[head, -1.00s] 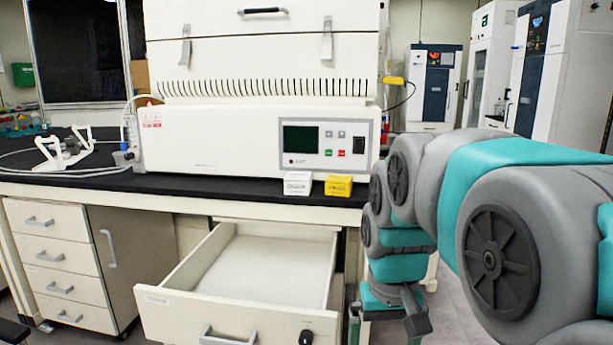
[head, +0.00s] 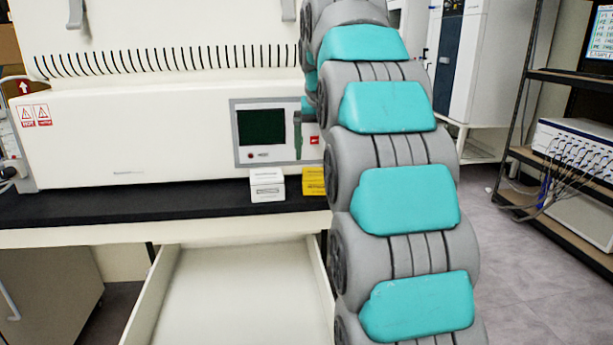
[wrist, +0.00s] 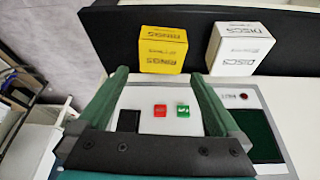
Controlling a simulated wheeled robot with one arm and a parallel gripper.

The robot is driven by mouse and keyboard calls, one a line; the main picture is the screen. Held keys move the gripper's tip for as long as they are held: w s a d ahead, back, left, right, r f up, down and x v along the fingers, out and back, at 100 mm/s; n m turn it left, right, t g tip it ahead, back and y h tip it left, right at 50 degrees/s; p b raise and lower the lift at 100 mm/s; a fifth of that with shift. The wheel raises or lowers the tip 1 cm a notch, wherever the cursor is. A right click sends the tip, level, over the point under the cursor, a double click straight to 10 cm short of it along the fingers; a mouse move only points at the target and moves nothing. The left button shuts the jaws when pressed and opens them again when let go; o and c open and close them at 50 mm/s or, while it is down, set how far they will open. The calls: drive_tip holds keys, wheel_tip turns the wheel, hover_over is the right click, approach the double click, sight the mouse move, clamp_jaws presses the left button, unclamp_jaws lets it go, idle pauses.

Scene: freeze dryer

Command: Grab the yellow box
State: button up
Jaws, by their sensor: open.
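The yellow box (head: 314,182) stands on the black bench top in front of the white machine, partly hidden by my arm in the head view. In the wrist view the yellow box (wrist: 163,46) shows whole, with "RINGS" on its face, beyond my fingertips. My gripper (wrist: 158,76) is open, its two green fingers apart with nothing between them. In the head view one finger shows in front of the machine's control panel, above the boxes; the rest is hidden by my arm.
A white box (head: 267,187) marked "DISCS" in the wrist view stands just left of the yellow box in the head view. The white machine (head: 120,140) rises close behind both. An open, empty drawer (head: 235,300) juts out below the bench. Shelving (head: 545,130) stands at the right.

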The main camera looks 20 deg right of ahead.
sight(318, 172)
drive_tip(key=shift+p+x, duration=0.4)
drive_tip(key=shift+x, duration=3.35)
drive_tip(key=shift+s+a+f, duration=0.1)
drive_tip(key=shift+s+a, duration=0.1)
drive_tip(key=c, duration=1.1)
